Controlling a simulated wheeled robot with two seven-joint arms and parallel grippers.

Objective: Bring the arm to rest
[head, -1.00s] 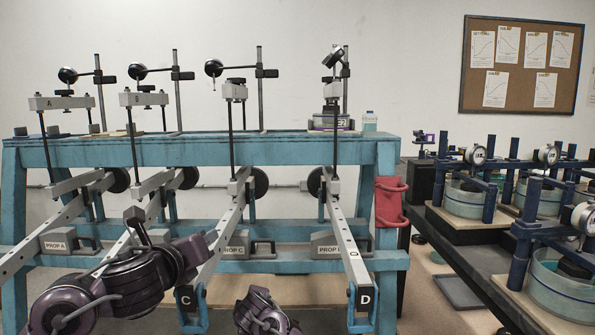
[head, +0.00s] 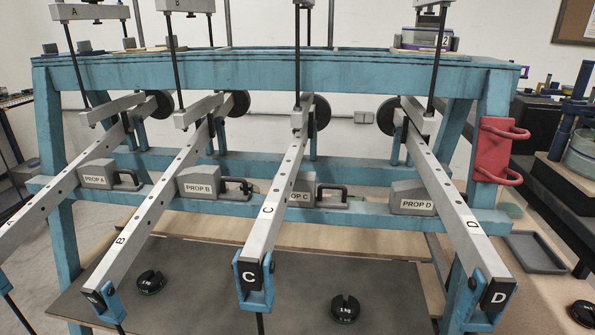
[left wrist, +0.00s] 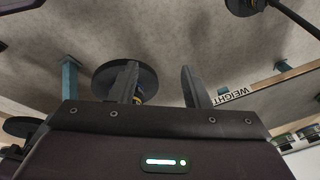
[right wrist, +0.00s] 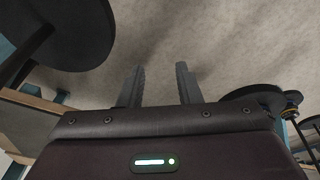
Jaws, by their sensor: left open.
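My left gripper (left wrist: 160,70) shows in the left wrist view with its two fingers apart and nothing between them. A round black disc (left wrist: 106,75) shows behind its left finger. My right gripper (right wrist: 160,70) shows in the right wrist view with its fingers apart and only bare floor between them. Neither arm shows in the head view now. The head view shows the blue lever frame (head: 290,75) with lever A (head: 70,183), lever B (head: 152,205), lever C (head: 273,195) and lever D (head: 450,195) sloping down toward me.
Grey blocks PROP A (head: 97,174), PROP B (head: 199,182) and PROP D (head: 412,198) sit on the lower rail, with PROP C (head: 300,184). Black weights (head: 345,308) lie below the levers. A red bracket (head: 491,150) is on the right post. Dark discs (right wrist: 75,35) are close to my right wrist.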

